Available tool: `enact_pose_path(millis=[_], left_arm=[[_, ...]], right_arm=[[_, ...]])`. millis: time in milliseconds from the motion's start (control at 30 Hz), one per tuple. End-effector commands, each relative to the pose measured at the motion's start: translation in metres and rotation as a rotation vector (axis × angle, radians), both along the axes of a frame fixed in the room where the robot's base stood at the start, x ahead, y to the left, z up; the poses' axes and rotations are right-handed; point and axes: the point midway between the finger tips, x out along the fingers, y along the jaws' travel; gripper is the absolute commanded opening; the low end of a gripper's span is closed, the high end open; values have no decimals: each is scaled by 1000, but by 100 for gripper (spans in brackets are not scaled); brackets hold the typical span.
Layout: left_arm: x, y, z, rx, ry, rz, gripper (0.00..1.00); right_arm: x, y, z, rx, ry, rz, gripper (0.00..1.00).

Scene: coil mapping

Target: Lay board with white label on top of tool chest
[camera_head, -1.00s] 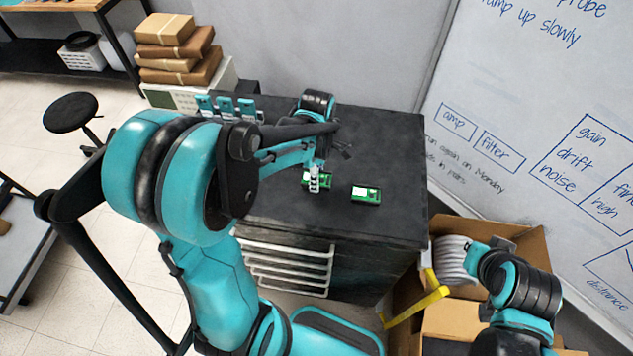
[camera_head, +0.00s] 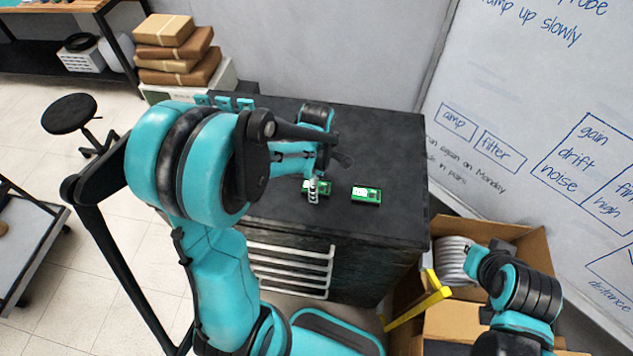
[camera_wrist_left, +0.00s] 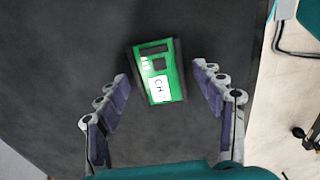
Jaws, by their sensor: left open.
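Two small green boards lie on the dark top of the tool chest (camera_head: 395,140). The right board (camera_head: 366,194) has a white patch on its left part. The left board (camera_head: 325,187) is partly hidden by my left gripper (camera_head: 313,190). In the left wrist view, one green board (camera_wrist_left: 178,76) with a white label, dark chips and handwriting lies between the fingertips of my left gripper (camera_wrist_left: 161,78). The fingers are open, with a gap on both sides of the board. My right arm shows at lower right, but I cannot make out its gripper.
Stacked brown parcels (camera_head: 175,50) stand behind the chest at left. Several teal items (camera_head: 225,102) sit along its back left edge. An open cardboard box (camera_head: 530,245) with a coil (camera_head: 455,260) stands at right, beside a whiteboard (camera_head: 540,110). The right part of the chest top is clear.

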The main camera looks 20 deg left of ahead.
Motion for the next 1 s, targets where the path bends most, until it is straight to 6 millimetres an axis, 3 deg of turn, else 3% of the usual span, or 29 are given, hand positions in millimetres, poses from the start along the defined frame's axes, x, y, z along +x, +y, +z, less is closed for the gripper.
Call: enact_pose_path(millis=[167, 600, 800, 933, 1000], left_arm=[[0, 0, 8, 0, 0, 0, 68], [0, 0, 98, 0, 0, 0, 68], [0, 0, 120, 0, -1, -3, 68], [-7, -3, 130, 5, -34, -100, 68], [-16, -7, 137, 15, -81, -237, 68]], right_arm=[[0, 0, 6, 0, 0, 0, 0], [0, 0, 25, 0, 0, 0, 0], [0, 0, 28, 0, 0, 0, 0], [0, 0, 28, 0, 0, 0, 0], [0, 0, 28, 0, 0, 0, 0]])
